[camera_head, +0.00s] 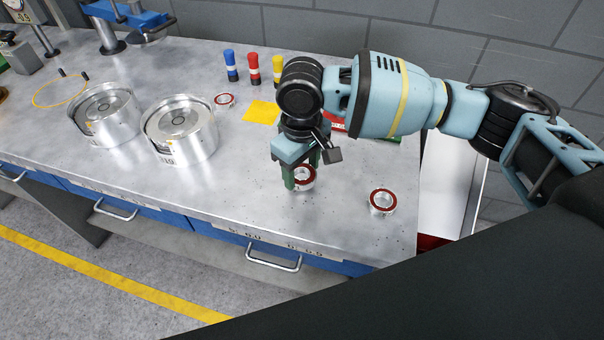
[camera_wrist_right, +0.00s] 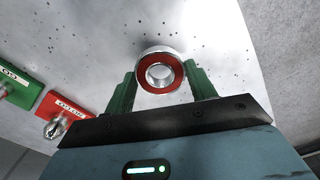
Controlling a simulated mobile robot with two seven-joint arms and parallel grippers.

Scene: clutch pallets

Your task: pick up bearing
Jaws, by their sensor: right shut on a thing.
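My right gripper (camera_head: 303,180) points down over the grey metal table. Its green fingers are shut on a bearing (camera_head: 305,173), a silver ring with a red face, low at the table surface. I cannot tell whether it is clear of the table. The right wrist view shows this bearing (camera_wrist_right: 162,72) between the two green fingertips (camera_wrist_right: 162,85). A second red-faced bearing (camera_head: 382,201) lies on the table to the right of the gripper. A third, smaller-looking one (camera_head: 224,100) lies farther back to the left. My left gripper is not in view.
Two round metal housings (camera_head: 180,130) (camera_head: 104,113) stand left on the table (camera_head: 240,205). Blue, red and yellow markers (camera_head: 253,68) stand near the back by a yellow sheet (camera_head: 261,112). Red and green labelled blocks (camera_wrist_right: 62,112) (camera_wrist_right: 18,88) show in the wrist view.

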